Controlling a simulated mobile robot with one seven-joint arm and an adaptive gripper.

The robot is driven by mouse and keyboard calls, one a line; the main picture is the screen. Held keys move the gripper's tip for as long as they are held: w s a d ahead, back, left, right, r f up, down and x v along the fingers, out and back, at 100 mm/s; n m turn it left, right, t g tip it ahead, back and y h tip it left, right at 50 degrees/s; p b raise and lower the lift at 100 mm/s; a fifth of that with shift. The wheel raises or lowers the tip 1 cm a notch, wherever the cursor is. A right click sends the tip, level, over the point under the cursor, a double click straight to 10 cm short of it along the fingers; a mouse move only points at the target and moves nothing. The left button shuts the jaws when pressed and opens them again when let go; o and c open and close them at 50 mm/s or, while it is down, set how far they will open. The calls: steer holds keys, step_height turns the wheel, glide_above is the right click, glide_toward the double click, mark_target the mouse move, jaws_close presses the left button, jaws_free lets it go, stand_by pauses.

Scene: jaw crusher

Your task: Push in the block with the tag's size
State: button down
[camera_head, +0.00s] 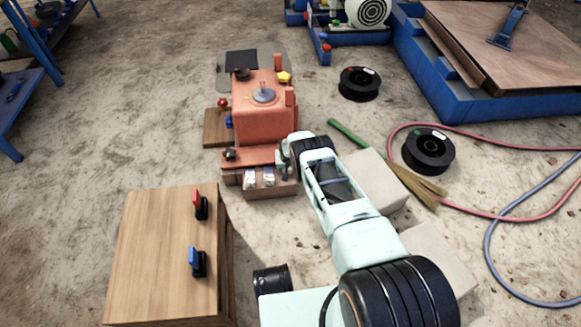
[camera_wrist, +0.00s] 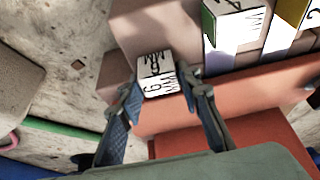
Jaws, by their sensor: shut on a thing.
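The orange jaw crusher (camera_head: 262,118) stands on the ground, with a low front part (camera_head: 249,156) facing me. Two pale labelled blocks (camera_head: 250,179) show there; the tag is not readable. In the wrist view my gripper (camera_wrist: 161,84) is shut on a white block (camera_wrist: 157,66) with black print, its fingers on either side. The print is turned, so I cannot surely read its size. A green-sided block (camera_wrist: 234,22) and a yellow-sided block (camera_wrist: 287,20), both with printed white faces, sit to the right.
A wooden cabinet (camera_head: 160,255) with a red and a blue handle stands at the front left. A broom (camera_head: 390,172) and pale slabs (camera_head: 372,185) lie right of the crusher. Black reels (camera_head: 428,152) and hoses lie farther right. Bare ground is on the left.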

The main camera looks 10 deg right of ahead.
steer(key=shift+w+r, duration=0.1)
steer(key=shift+w, duration=0.2)
steer(key=c, duration=1.4)
jaws_free()
steer(key=shift+s+r, duration=0.1)
steer(key=v, duration=1.1)
steer(key=shift+s+r, duration=0.2)
steer(key=shift+r, duration=0.1)
